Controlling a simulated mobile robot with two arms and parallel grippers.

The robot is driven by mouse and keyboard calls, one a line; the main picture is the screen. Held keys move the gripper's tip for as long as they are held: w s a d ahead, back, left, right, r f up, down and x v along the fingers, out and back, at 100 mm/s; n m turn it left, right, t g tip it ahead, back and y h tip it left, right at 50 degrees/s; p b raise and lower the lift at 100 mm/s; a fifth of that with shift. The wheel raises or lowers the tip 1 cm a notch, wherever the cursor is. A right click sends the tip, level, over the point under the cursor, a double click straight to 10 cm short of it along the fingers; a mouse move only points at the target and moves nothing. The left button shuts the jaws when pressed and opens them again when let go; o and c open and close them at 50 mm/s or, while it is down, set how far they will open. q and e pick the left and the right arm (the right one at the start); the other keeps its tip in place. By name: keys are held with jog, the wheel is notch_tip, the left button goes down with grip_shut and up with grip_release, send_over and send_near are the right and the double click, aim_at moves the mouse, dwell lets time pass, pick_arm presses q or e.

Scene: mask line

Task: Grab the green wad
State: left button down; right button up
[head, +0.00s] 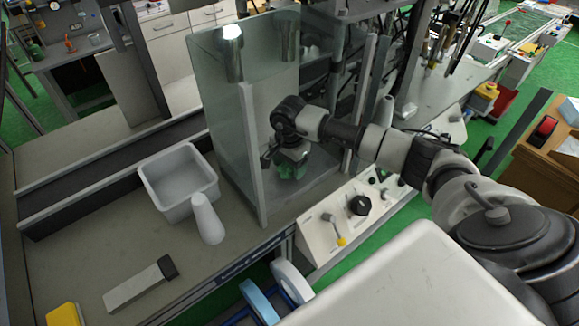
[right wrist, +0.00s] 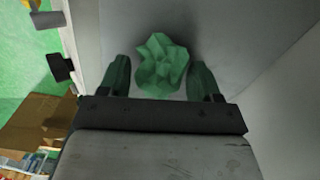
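The green wad (right wrist: 162,66) is a crumpled, faceted lump on a grey surface. In the right wrist view it sits between the two spread fingers of my right gripper (right wrist: 160,75), with a visible gap on each side. In the head view the green wad (head: 290,168) shows low inside the clear-walled enclosure, under my right gripper (head: 289,160), which partly hides it. The right gripper points down and is open. My left gripper is not in view.
The transparent enclosure (head: 228,120) has a glass wall left of my right arm. A white bin (head: 160,203) and a white bottle-like object (head: 207,218) stand left of it. A control panel with a black knob (head: 359,205) is in front.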

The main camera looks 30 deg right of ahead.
jog(key=c, duration=0.6)
jog(key=shift+o, duration=0.2)
